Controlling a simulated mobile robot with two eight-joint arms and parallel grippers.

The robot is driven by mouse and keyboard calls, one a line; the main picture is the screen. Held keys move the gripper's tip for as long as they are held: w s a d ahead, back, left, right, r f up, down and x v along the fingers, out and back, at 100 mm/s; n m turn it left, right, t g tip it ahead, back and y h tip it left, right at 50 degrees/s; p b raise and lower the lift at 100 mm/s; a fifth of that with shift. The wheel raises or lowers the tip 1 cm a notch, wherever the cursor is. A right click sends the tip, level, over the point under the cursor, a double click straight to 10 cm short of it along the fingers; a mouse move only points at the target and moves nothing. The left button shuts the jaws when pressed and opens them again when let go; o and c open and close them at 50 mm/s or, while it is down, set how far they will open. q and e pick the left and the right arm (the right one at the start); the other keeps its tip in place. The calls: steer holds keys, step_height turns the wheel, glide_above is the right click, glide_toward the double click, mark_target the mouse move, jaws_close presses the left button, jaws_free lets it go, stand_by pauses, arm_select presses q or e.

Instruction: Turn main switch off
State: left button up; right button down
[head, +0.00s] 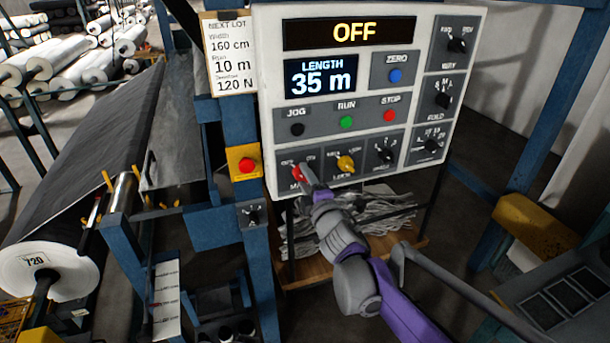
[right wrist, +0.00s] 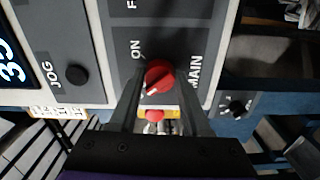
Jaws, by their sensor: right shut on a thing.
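The main switch is a red rotary knob (head: 297,173) at the lower left of the grey control panel (head: 468,28). My right gripper (head: 304,176) reaches it from the lower right. In the right wrist view, the two dark fingers are closed on either side of the red knob (right wrist: 159,76). The knob's white mark points to the lower left there, away from the ON label at the upper left. The opposite label is hidden by a finger in that view. The panel's top display (head: 353,33) reads OFF. My left gripper is not in view.
A yellow selector (head: 345,163) and a black one (head: 385,155) sit right of the main switch. A red emergency button (head: 246,165) on a yellow box is to its left. A blue post (head: 238,110) stands beside the panel; a fabric roll (head: 45,272) is at far left.

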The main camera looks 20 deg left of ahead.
steer(key=shift+n, duration=0.5)
steer(key=shift+c, duration=1.8)
jaws_free()
steer(key=b+v, duration=0.1)
steer(key=v, duration=1)
steer(key=shift+w, duration=0.15)
